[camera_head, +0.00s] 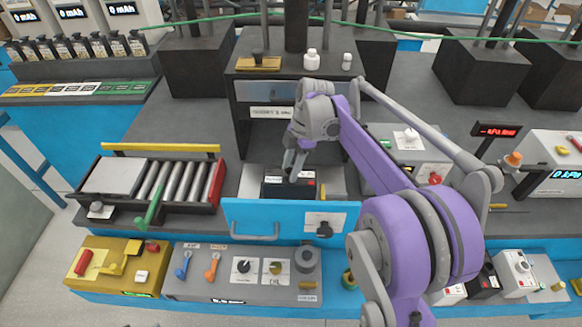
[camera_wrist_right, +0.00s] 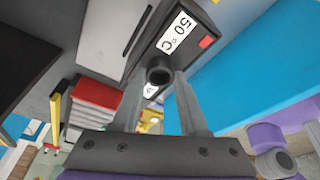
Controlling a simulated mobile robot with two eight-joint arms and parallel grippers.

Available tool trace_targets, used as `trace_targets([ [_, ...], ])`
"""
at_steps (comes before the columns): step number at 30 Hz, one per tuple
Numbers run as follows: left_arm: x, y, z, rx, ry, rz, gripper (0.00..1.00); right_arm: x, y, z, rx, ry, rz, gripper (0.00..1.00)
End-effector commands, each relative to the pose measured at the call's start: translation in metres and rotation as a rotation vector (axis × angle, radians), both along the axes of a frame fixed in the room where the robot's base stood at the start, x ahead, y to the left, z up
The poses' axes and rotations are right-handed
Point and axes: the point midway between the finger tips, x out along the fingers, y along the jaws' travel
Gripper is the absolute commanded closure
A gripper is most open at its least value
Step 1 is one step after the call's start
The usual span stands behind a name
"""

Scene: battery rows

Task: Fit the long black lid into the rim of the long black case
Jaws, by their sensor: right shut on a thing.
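My right gripper (camera_head: 291,172) reaches down over the open blue drawer in the head view. In the right wrist view its two fingers (camera_wrist_right: 160,85) are shut on a round black knob (camera_wrist_right: 160,75). The knob belongs to a black block (camera_head: 289,188) with a white label and a red square; the label reads 50 °C in the wrist view. I cannot tell whether this block is the lid, or whether it rests in the drawer or hangs above it. My left gripper is out of view.
The blue drawer front (camera_head: 275,207) juts out below the block, under a dark cabinet (camera_head: 240,100). A yellow control box (camera_head: 115,266) and a grey control panel (camera_head: 205,290) line the front. A red digital display (camera_head: 497,130) stands at the right.

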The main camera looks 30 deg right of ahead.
Motion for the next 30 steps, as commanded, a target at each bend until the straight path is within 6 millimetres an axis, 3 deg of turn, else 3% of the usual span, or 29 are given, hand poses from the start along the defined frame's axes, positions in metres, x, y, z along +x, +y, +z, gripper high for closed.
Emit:
trace_targets([
  [1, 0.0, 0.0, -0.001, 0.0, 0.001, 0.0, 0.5, 0.0, 0.0, -0.002, 0.0, 0.0, 0.0, 1.0],
  [2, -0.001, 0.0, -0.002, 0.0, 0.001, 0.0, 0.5, 0.0, 0.0, -0.002, 0.0, 0.0, 0.0, 0.55],
  [7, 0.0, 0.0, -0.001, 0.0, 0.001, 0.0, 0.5, 0.0, 0.0, -0.001, 0.0, 0.0, 0.0, 0.27],
  [19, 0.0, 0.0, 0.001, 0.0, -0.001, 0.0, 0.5, 0.0, -0.002, 0.008, 0.0, -0.001, -0.001, 0.27],
  [30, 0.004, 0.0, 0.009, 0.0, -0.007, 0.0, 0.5, -0.001, -0.023, 0.081, 0.0, -0.001, -0.001, 0.27],
])
